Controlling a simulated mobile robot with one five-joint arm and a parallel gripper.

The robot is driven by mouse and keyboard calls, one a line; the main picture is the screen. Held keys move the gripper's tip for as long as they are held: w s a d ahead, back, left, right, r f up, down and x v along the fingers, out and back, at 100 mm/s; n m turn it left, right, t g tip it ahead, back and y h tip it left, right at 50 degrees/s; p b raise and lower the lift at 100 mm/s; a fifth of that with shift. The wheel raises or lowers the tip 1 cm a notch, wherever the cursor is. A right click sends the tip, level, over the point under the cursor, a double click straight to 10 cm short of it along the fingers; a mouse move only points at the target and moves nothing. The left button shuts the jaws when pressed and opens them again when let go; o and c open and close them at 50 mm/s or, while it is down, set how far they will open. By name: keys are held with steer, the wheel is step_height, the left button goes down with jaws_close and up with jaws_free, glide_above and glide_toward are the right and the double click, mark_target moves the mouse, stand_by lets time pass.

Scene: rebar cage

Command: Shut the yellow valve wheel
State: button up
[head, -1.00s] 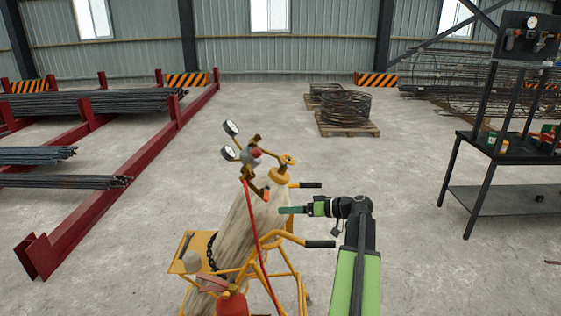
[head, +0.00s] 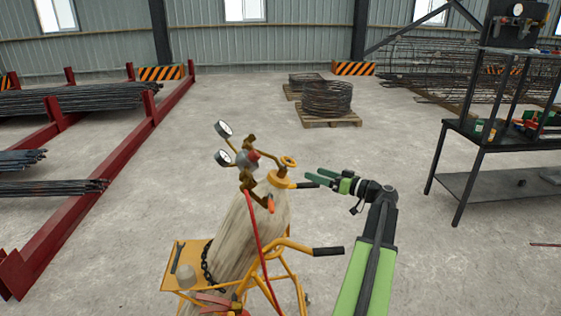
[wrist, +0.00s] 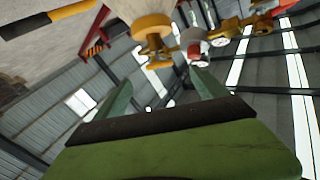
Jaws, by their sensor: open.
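The yellow valve wheel (head: 289,161) sits on top of a beige gas cylinder (head: 233,232), above its yellow neck, in the head view. My gripper (head: 308,177) is just to its right and slightly lower, apart from it, with open, empty green fingers pointing left. In the wrist view the wheel (wrist: 160,64) appears nearly edge-on just beyond the gap between my open fingers (wrist: 158,84). The yellow neck (wrist: 151,25) shows above it there.
A regulator with two gauges (head: 223,143) and a red hose (head: 254,222) are left of the wheel. The yellow cart's black handle (head: 328,251) lies below my gripper. A black workbench (head: 500,141) stands right.

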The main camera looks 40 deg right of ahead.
mark_target(288, 161)
steer(key=w+a, duration=0.1)
steer(key=w, duration=0.4)
steer(key=w+a, duration=0.1)
steer(key=w, duration=0.5)
steer(key=w+a, duration=0.1)
steer(key=w, duration=0.4)
steer(key=shift+w+f, duration=0.1)
steer(key=shift+w, duration=0.1)
steer(key=c, duration=1.4)
